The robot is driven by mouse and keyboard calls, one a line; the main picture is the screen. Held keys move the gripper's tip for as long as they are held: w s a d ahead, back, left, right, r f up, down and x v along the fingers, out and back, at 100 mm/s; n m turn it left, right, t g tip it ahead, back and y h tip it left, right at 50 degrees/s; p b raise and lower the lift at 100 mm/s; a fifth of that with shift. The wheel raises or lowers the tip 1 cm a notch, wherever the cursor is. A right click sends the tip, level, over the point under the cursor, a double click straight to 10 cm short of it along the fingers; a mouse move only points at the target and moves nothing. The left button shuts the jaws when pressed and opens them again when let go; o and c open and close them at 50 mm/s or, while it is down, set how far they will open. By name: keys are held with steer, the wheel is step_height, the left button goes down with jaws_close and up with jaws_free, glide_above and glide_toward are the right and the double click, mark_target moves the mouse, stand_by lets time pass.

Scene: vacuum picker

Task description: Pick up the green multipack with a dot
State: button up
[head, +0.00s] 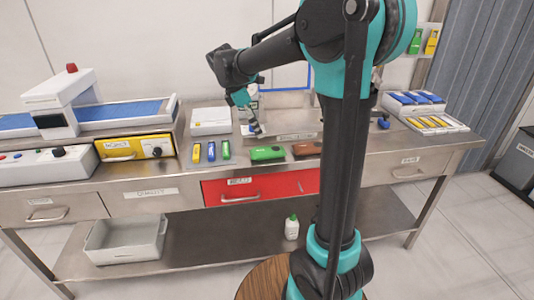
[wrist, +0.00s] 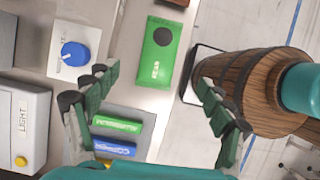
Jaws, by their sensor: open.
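The green multipack (head: 267,153) lies flat near the front edge of the metal bench. In the wrist view it is a green box (wrist: 157,63) with a black dot at its upper part and white lettering below. My gripper (wrist: 156,80) is open and empty. Its fingers are spread on either side of the lower end of the multipack as seen from above, apart from it. In the head view my gripper (head: 253,126) hangs above the bench, behind and slightly left of the green multipack.
A brown pack (head: 306,149) lies right of the multipack. Small blue (head: 196,152), yellow (head: 211,150) and green (head: 226,149) packs stand to its left. A blue knob (wrist: 75,53) sits on a white plate in the wrist view. A red drawer (head: 262,187) is below.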

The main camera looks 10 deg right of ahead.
mark_target(268, 149)
steer(key=x, duration=1)
steer(key=shift+a+f, duration=0.15)
steer(key=c, duration=1.4)
steer(key=shift+o, duration=0.2)
